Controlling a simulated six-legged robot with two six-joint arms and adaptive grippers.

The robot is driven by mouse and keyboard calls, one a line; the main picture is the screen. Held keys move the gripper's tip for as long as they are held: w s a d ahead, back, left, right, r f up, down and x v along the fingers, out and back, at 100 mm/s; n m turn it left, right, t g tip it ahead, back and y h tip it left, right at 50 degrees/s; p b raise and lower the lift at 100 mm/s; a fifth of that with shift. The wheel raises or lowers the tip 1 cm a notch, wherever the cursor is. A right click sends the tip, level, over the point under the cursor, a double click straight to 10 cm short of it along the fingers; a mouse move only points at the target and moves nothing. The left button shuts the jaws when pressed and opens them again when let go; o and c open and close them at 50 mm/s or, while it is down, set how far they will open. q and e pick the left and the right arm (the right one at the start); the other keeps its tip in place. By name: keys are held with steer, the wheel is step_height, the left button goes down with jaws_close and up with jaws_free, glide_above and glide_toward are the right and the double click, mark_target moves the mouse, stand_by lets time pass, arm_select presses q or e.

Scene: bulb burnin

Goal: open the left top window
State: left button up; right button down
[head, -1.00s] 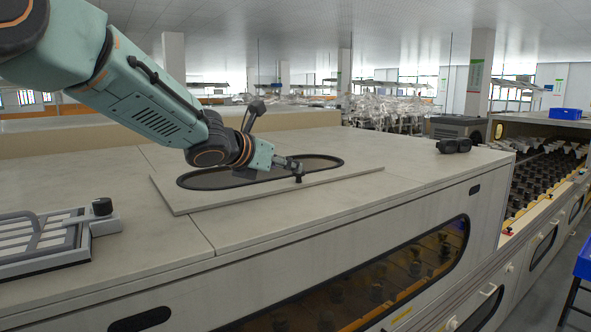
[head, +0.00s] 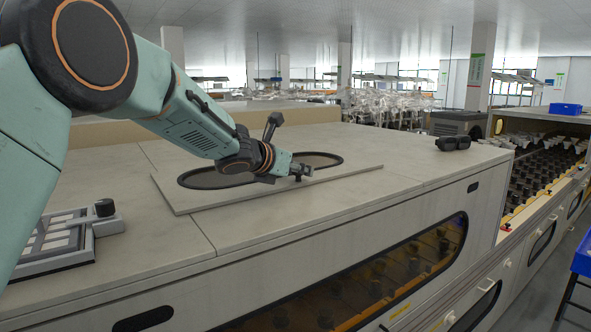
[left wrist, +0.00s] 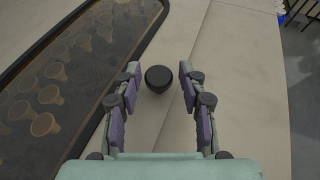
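The left top window (head: 215,180) is a dark oval pane set in a raised pale panel on top of the large machine. In the left wrist view its tinted pane (left wrist: 60,85) fills the left side, with several bulb-like shapes below it. A round black knob (left wrist: 159,79) stands on the pale panel beside the pane. My left gripper (head: 303,170) is low over the panel's right part. In the left wrist view my left gripper (left wrist: 159,72) is open, its fingertips on either side of the knob, with gaps visible. My right gripper is not in view.
A grey grille with a black knob (head: 105,208) lies on the left of the machine top. A small black object (head: 453,143) sits near the far right edge. A rack of dark sockets (head: 545,160) is at right.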

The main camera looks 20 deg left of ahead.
arm_select(q)
steer(key=shift+a, duration=0.15)
steer(key=c, duration=0.4)
jaws_close()
steer(key=shift+r, duration=0.1)
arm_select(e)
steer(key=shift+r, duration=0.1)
